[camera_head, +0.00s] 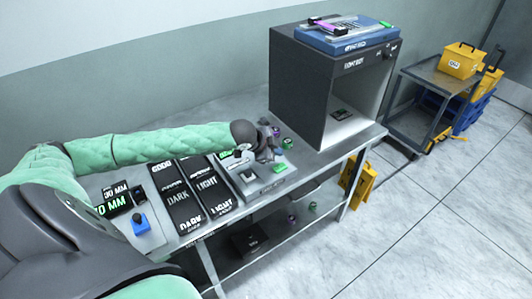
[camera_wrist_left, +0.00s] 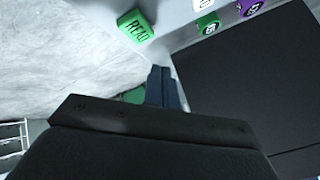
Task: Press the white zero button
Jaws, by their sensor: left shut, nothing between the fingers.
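A grey instrument (camera_head: 262,187) stands at the front of the metal table. It carries a small white button (camera_head: 249,175), whose marking is too small to read, and a green patch (camera_head: 280,168). My left gripper (camera_head: 266,157) is over the back of this instrument, its tips partly hidden by the wrist. In the left wrist view its dark fingers (camera_wrist_left: 162,88) are together and hold nothing. A white piece with a dark mark (camera_wrist_left: 203,4) is cut by the top edge. I cannot tell whether the fingers touch anything.
Black DARK (camera_head: 178,197) and LIGHT (camera_head: 208,183) sample boards lie left of the instrument. Small green (camera_head: 287,143) and purple (camera_head: 276,131) pieces sit near the dark light box (camera_head: 300,90). Yellow bins (camera_head: 461,60) are right.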

